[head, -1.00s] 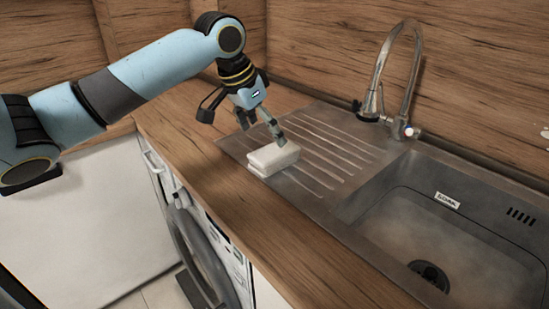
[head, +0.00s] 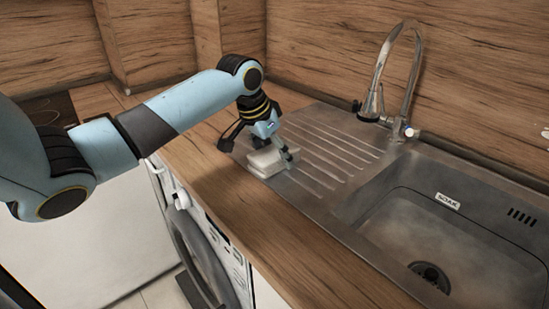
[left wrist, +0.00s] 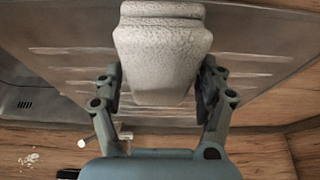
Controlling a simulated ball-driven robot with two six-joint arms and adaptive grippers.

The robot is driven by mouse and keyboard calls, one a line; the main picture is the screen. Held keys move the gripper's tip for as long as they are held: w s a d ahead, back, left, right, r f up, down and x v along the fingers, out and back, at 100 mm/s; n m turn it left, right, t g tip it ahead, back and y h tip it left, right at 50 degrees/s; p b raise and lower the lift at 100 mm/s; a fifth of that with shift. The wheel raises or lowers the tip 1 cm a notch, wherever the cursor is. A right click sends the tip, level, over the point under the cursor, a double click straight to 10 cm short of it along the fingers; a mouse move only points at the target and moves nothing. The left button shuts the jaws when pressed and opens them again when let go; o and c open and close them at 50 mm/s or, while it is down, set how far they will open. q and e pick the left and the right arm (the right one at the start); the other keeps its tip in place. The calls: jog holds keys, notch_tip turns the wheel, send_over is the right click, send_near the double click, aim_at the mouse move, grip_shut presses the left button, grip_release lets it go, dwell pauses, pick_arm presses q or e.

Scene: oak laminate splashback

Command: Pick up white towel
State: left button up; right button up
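The white towel (head: 262,163) is a small folded stack lying on the ribbed metal drainboard, near the counter's front edge. In the left wrist view the towel (left wrist: 160,50) fills the upper middle, pale and textured. My left gripper (head: 273,146) is down at the towel, pointing downward. In the left wrist view its two fingers (left wrist: 160,84) stand apart, one on each side of the towel, and look open. Narrow gaps seem to show beside the towel, but I cannot tell whether either finger touches it. My right gripper is not in view.
The drainboard (head: 329,153) joins a sink (head: 455,245) on the right, with a tall curved tap (head: 417,65) behind. The wooden counter (head: 225,188) runs along the front, above a washing machine (head: 209,255). A wooden splashback (head: 330,50) bounds the back.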

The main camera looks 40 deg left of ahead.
pick_arm(q)
jog(key=c, duration=1)
jog(key=shift+r, duration=0.15)
jog(key=shift+r, duration=0.25)
jog(key=r, duration=0.3)
jog(key=shift+d+r, duration=0.4)
jog(key=s+d+r, duration=0.1)
jog(key=d+r, duration=0.5)
jog(key=d, duration=0.5)
jog(key=shift+r, duration=0.25)
jog(key=shift+a, duration=0.1)
